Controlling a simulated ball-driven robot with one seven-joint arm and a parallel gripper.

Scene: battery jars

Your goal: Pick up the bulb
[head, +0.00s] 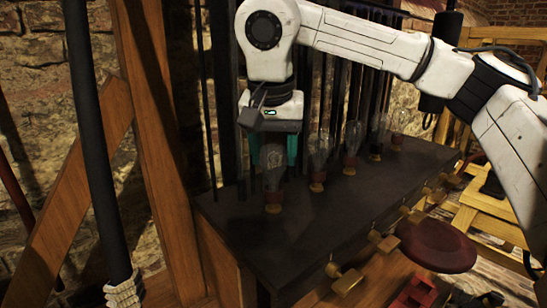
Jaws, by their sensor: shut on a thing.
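A row of clear glass bulbs stands upright on a dark bench top (330,215). Each has a reddish-brown collar and a brass foot. My gripper (272,152) points down over the nearest bulb (273,184), at the left end of the row. Its teal fingers are shut on this bulb's upper glass, one on each side. The bulb's foot appears to be at the bench top; I cannot tell whether it is touching. The other bulbs (318,165), (352,150), (378,135) and (397,130) recede to the right, apart from my gripper.
Dark vertical rods (225,90) stand behind the bulbs. A round dark-red stool seat (437,246) and a red object (415,292) are in front. A wooden post (155,150) stands at left. The bench top before the bulbs is clear.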

